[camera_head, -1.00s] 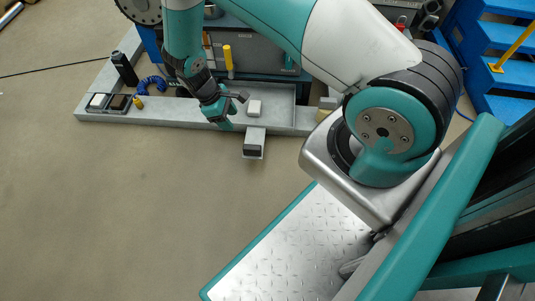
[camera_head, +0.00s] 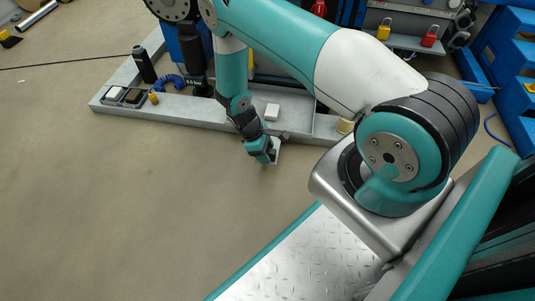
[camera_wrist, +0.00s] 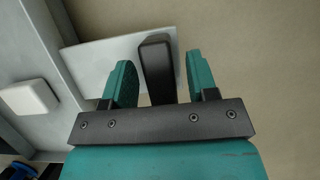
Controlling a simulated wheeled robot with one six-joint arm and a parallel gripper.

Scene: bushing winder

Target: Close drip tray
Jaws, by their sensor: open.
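The drip tray (camera_wrist: 92,62) is a light grey drawer that sticks out from the grey base frame, so it stands open. Its black handle (camera_wrist: 155,66) is at the outer end. In the wrist view my gripper (camera_wrist: 161,78) is open, with one teal finger on each side of the handle. The handle looks nearer the left finger, and a gap shows on each side. In the head view my gripper (camera_head: 264,157) is low in front of the frame and covers most of the tray (camera_head: 277,150).
The grey base frame (camera_head: 200,110) runs along the machine. A white block (camera_head: 272,112) lies on it, also in the wrist view (camera_wrist: 29,97). A black bottle (camera_head: 144,65) and small boxes (camera_head: 115,94) stand at its left end. The floor in front is clear.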

